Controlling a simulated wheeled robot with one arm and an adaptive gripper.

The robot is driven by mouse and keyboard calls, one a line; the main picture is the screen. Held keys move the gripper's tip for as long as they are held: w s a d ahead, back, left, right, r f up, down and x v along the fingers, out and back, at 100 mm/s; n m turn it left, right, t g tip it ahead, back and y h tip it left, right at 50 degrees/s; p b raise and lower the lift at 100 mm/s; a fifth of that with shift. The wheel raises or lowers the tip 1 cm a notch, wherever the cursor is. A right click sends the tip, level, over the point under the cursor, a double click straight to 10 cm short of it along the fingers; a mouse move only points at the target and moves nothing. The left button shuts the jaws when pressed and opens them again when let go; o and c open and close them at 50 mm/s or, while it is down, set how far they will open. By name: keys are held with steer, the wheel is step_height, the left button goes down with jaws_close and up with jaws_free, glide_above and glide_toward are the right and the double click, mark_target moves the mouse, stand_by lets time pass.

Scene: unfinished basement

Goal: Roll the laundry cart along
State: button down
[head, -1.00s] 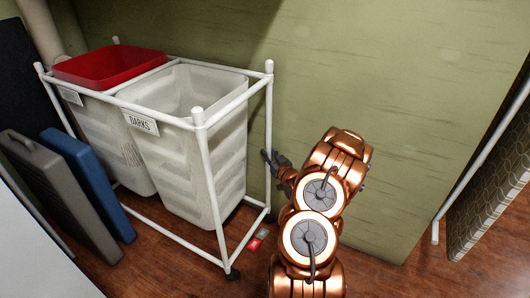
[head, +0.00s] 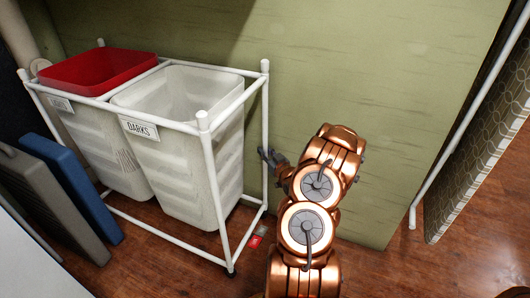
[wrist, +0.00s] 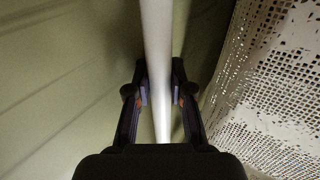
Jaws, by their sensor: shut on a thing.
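The laundry cart (head: 207,157) is a white tube frame on dark casters, at the left of the head view. It holds two pale perforated bins; the front one (head: 190,175) has a "DARKS" label, and the rear one (head: 115,150) has a red bin or lid (head: 98,70) on top. My gripper (head: 266,155) is at the cart's far right upright post. In the wrist view my gripper (wrist: 160,98) is shut around this white post (wrist: 157,45), with one finger on each side. The bin's perforated wall is to the right there.
A green wall (head: 360,100) stands right behind the cart and arm. A blue folded panel (head: 80,185) and a grey one (head: 50,200) lean close to the cart's left. A patterned board (head: 475,170) stands at the right. Wooden floor shows between.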

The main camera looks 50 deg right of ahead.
steer(key=c, duration=1)
jaws_free()
steer(key=shift+w+a, duration=0.15)
steer(key=shift+o, duration=0.2)
steer(key=v, duration=1.2)
steer(key=shift+r, duration=0.1)
